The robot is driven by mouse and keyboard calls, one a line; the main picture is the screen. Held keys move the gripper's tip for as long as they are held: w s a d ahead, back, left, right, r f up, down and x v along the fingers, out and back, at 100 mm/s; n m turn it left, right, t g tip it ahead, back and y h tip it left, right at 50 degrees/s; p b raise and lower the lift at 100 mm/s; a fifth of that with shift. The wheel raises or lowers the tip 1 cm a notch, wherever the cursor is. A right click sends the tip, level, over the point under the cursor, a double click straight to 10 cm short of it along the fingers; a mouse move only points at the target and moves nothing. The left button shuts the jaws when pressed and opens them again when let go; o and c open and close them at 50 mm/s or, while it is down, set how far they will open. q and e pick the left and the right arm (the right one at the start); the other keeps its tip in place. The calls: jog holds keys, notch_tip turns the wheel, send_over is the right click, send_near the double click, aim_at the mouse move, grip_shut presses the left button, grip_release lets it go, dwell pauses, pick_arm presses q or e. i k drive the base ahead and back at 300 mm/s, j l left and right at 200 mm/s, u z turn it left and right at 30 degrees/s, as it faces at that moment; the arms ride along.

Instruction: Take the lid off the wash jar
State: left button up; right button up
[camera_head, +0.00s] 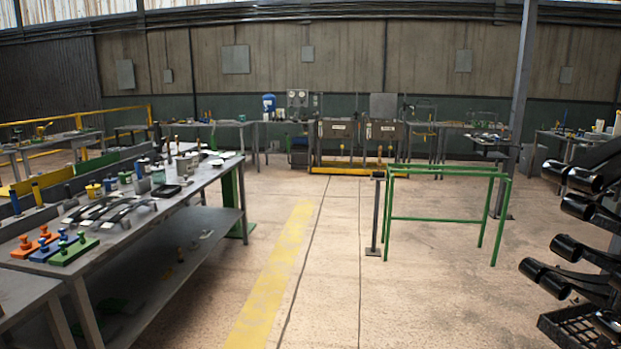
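I cannot make out for certain which object is the wash jar or its lid. Several small jar-like containers stand on the long grey workbench (165,215) at the left, among them a grey cylinder (142,186) and a yellow-topped one (93,190). They are too small to tell whether any has a lid. A blue container (268,103) stands on a bench by the far wall. Neither of my grippers shows in the head view.
The bench also holds curved dark parts (100,212) and orange, blue and green blocks with pegs (73,249). A green frame (445,219) stands on the floor right of centre. A rack of black cylinders (555,280) is close at right. The floor around the yellow stripe (270,285) is clear.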

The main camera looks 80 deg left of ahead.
aim_at(159, 177)
jog(key=u, duration=4.4)
